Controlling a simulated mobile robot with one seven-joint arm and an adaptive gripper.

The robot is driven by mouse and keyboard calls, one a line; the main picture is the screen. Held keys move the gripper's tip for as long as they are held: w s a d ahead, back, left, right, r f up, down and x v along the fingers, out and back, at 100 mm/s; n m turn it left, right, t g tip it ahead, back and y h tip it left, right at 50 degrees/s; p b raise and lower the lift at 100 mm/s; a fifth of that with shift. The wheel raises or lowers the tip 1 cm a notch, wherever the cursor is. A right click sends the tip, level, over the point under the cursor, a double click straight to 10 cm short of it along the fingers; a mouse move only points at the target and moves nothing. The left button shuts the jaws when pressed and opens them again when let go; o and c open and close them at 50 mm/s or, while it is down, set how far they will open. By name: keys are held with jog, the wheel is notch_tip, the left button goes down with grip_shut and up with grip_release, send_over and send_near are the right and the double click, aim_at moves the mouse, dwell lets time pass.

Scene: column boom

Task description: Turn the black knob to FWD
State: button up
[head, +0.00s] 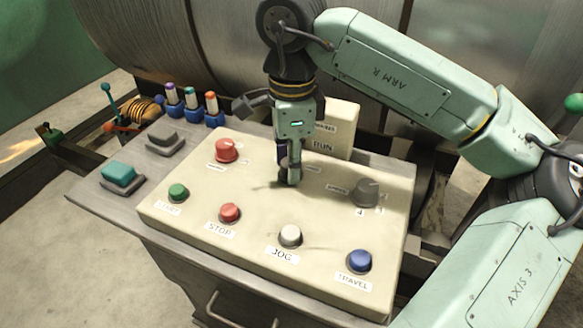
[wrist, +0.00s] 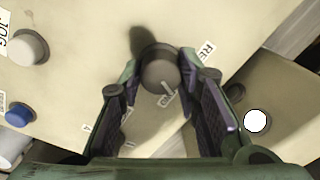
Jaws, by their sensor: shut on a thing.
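The black knob (wrist: 160,70) is a dark round knob with a pale pointer line, on the cream control panel (head: 190,205). In the wrist view its pointer line faces down and slightly right, towards a small label (wrist: 167,99) that is partly hidden and hard to read. A label starting "RE" (wrist: 207,51) lies to the knob's upper right. My gripper (wrist: 158,68) points down, shut on the knob with a finger on each side. In the head view my gripper (head: 289,170) mostly hides the knob.
A red knob (head: 227,150) and a grey knob (head: 367,192) flank my gripper. Green (head: 178,193), red (head: 229,212), white (head: 290,236) and blue (head: 360,261) buttons line the front. A raised box marked RUN (head: 340,122) stands close behind my gripper.

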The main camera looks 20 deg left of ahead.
jog(key=shift+m+b, duration=1.1)
jog(key=shift+m, duration=1.1)
jog(key=o, duration=1.1)
jog(key=shift+o, duration=0.2)
notch_tip(320, 180, up, 12)
jog(key=shift+s, duration=0.25)
